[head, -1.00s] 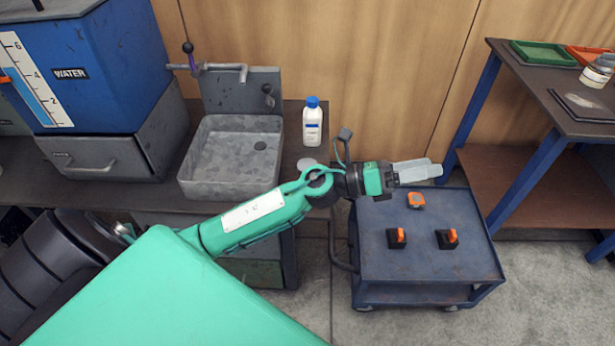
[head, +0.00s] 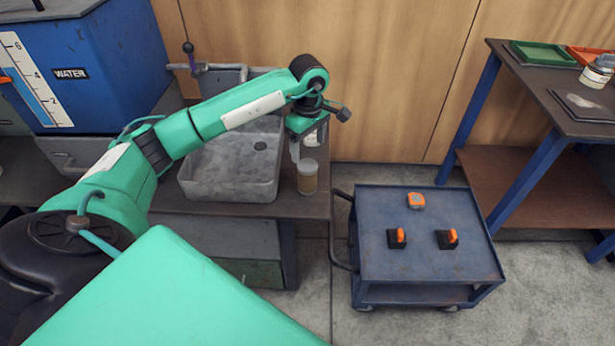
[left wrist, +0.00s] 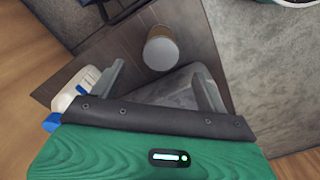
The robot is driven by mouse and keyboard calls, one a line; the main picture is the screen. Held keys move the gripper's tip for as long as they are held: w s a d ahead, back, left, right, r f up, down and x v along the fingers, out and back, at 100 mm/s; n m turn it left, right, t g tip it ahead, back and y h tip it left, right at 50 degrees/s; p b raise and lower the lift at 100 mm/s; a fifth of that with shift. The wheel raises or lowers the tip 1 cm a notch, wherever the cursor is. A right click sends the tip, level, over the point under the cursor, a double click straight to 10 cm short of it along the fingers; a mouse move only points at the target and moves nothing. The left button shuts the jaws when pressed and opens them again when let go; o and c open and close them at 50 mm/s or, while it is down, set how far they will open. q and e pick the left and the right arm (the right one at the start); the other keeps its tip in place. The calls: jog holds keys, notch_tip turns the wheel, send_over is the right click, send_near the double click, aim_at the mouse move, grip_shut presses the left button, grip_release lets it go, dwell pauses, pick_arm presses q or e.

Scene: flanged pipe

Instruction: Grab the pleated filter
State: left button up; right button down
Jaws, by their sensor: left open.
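The pleated filter (head: 308,178) is a short beige cylinder with a pale grey top. It stands upright on the dark bench, just right of the sink. In the left wrist view the filter (left wrist: 161,52) shows beyond the fingertips, between their lines. My left gripper (head: 304,150) points down over the bench, above and slightly behind the filter. It is open and empty, and its two fingers also show apart in the left wrist view (left wrist: 158,73). I do not see my right gripper.
A white bottle (left wrist: 75,88) with a blue cap stands close beside the gripper, mostly hidden by it in the head view. The grey sink (head: 228,186) is just left. A blue cart (head: 380,260) with orange items stands right. The bench's front edge is near the filter.

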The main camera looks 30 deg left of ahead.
aim_at(307, 177)
pick_arm(q)
notch_tip(307, 177, down, 13)
jog(key=shift+a+f, duration=0.1)
jog(key=shift+f, duration=0.05)
jog(key=c, duration=1.1)
